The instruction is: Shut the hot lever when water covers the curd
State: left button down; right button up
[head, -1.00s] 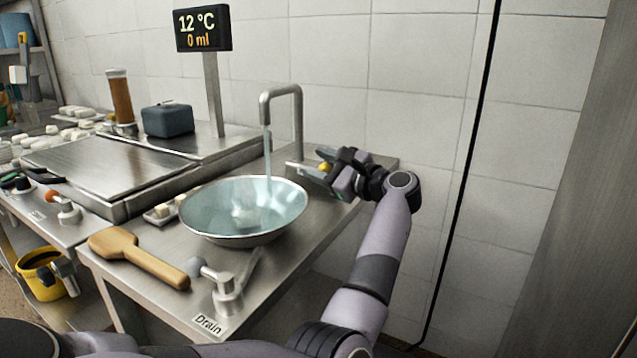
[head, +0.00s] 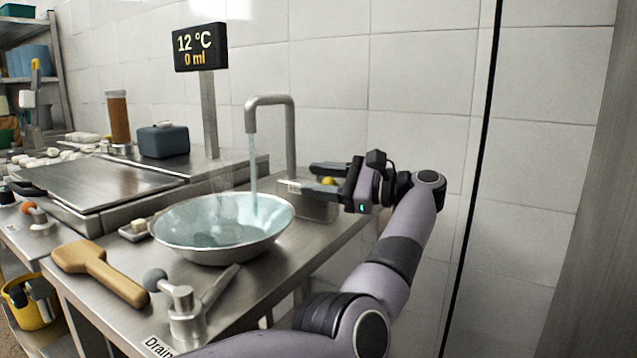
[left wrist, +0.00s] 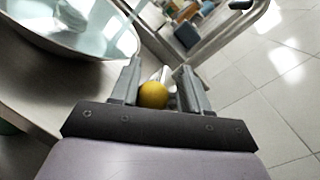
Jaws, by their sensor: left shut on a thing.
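A metal bowl (head: 170,243) stands under the spout (head: 270,100), and a stream of water (head: 253,165) runs into it. Pale water fills much of the bowl. A whitish mass (left wrist: 72,14) shows in the bowl in the left wrist view; whether water fully covers it I cannot tell. My left gripper (head: 300,178) is right of the bowl, at the tap base, shut on a lever with a yellow knob (head: 328,181). The knob (left wrist: 153,95) sits between the fingers in the left wrist view. I see no hot label on it. My right gripper is out of view.
A display (head: 200,47) reads 12 °C and 0 ml. The drain lever (head: 186,308) and a wooden paddle (head: 98,271) are at the front of the counter. A dark block (head: 163,141) is behind. A tiled wall is at the right.

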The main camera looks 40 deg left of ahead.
pick_arm(q)
jog(key=shift+f, duration=0.45)
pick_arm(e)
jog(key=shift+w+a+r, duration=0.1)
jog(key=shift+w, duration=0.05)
pick_arm(q)
jog(key=c, duration=0.6)
grip_release()
jog(key=shift+g, duration=0.3)
jog(key=shift+o, duration=0.2)
jog(key=shift+r, duration=0.1)
jog(key=shift+w, duration=0.1)
